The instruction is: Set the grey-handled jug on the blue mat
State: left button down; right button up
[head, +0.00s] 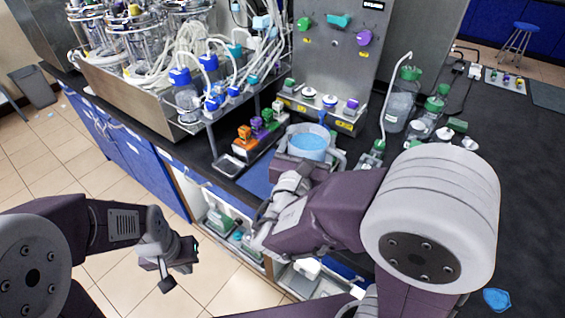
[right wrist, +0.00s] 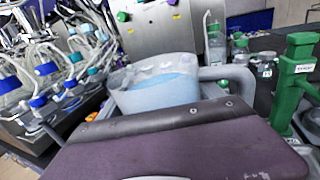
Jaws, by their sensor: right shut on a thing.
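The grey-handled jug (head: 308,143) is a translucent tub holding blue liquid. It stands roughly upright at the end of my right arm, in front of the grey panel. In the right wrist view the jug (right wrist: 152,96) is just beyond my wrist, with its grey handle (right wrist: 232,74) to the right. My right gripper (head: 300,172) is shut on the jug; its fingertips are mostly hidden. The blue mat (head: 257,180) shows on the black bench just left of the jug, partly covered by my arm. My left gripper (head: 180,268) is open and empty over the floor.
A rack of orange, purple and green valves (head: 258,132) stands close left of the jug. Blue-capped bottles (head: 186,92) with tubing are further left. Green-capped bottles (head: 401,98) stand to the right. Below the bench edge is an open cabinet (head: 222,215).

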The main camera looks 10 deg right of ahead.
jog(key=w+a+f, duration=0.1)
jog(key=w+f, duration=0.2)
jog(key=w+a+f+b, duration=0.1)
jog(key=w+a+f, duration=0.1)
jog(key=w+f, duration=0.1)
jog(key=w+a+f, duration=0.1)
jog(key=w+f, duration=0.3)
jog(key=shift+w+a+f+b, duration=0.1)
jog(key=shift+a+f+b, duration=0.2)
jog(key=shift+f+b, duration=0.1)
jog(key=shift+r, duration=0.1)
jog(key=o, duration=2.1)
